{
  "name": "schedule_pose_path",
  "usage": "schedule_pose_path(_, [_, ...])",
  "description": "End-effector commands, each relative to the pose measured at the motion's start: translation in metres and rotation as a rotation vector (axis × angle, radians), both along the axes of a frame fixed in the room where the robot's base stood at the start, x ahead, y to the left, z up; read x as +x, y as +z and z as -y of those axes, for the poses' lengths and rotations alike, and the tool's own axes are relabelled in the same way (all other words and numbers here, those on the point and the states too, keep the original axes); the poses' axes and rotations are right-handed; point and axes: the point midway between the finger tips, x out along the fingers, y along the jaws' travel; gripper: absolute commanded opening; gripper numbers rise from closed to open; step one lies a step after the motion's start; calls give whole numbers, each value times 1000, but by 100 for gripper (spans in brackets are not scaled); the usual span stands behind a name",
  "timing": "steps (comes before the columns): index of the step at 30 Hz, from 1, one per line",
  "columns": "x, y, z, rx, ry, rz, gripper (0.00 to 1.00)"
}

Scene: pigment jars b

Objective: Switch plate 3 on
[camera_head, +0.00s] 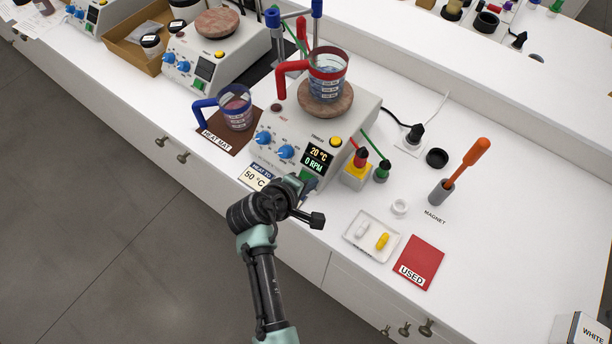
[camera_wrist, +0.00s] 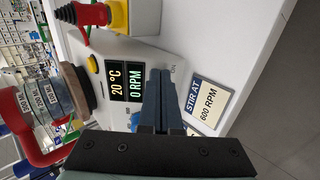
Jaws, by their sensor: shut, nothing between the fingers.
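A white stirring hot plate (camera_head: 320,120) stands at the middle of the bench. Its lit display (camera_head: 319,157) reads 20 °C and 0 RPM, and it also shows in the wrist view (camera_wrist: 127,80). I cannot read a plate number on it. A green switch (camera_head: 308,175) sits below the display, partly hidden by my arm. My gripper (camera_wrist: 158,74) is shut and empty, its fingertips close to the plate's front face below the display. I cannot tell whether they touch it. In the wrist view the fingers hide most of the switch area.
A beaker with a red handle (camera_head: 327,68) stands on the plate's round top. A blue-handled beaker (camera_head: 236,108) is on the brown heat mat. A STIR AT 600 RPM card (camera_wrist: 208,103) is beside my fingers.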

Motion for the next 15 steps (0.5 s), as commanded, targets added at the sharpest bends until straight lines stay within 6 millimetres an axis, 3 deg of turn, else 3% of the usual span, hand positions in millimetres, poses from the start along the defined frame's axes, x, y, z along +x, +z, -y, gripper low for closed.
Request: schedule_pose_path(15, [-21,29,-15,-1,1,-2,0])
